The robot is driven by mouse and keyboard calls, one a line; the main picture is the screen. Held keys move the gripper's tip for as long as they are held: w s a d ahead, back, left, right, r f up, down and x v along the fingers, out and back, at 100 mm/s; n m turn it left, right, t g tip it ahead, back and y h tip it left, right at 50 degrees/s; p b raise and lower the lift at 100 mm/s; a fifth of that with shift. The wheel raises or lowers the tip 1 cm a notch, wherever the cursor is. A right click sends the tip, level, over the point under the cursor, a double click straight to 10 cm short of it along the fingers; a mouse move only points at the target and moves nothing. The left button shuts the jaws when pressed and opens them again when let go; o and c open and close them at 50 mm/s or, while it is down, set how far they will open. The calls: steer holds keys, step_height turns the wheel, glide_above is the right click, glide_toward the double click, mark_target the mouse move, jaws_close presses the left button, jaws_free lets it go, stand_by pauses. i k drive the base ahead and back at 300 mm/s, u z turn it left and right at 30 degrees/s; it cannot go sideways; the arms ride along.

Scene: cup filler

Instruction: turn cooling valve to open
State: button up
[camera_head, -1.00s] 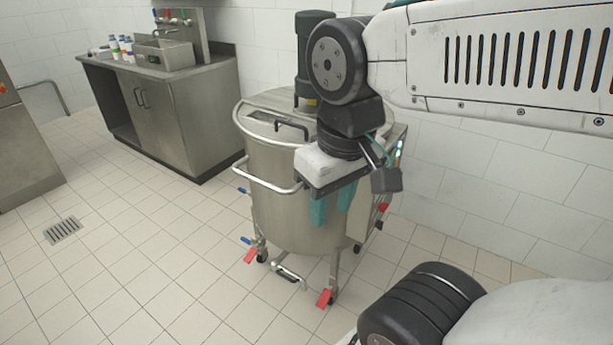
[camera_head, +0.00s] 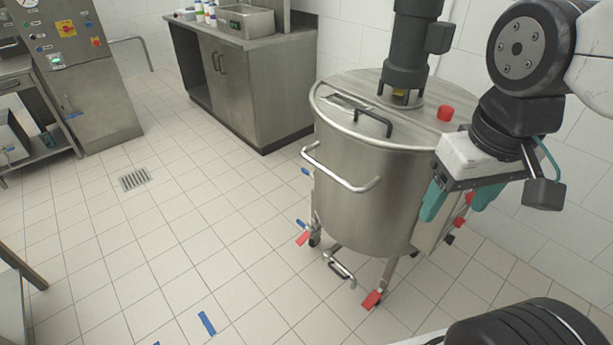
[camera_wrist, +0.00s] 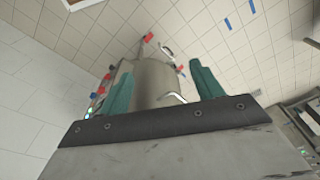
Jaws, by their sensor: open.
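A steel tank (camera_head: 365,185) on legs stands right of centre.
A control cabinet (camera_head: 85,75) is at the far left. A bench corner (camera_head: 15,285) juts in at lower left. The tiled floor (camera_head: 190,235) left of the tank is open, with a drain (camera_head: 134,179).

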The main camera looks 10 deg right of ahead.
mark_target(304, 170)
steer(key=u, duration=1.4)
steer(key=i, duration=3.9)
steer(key=z, duration=2.85)
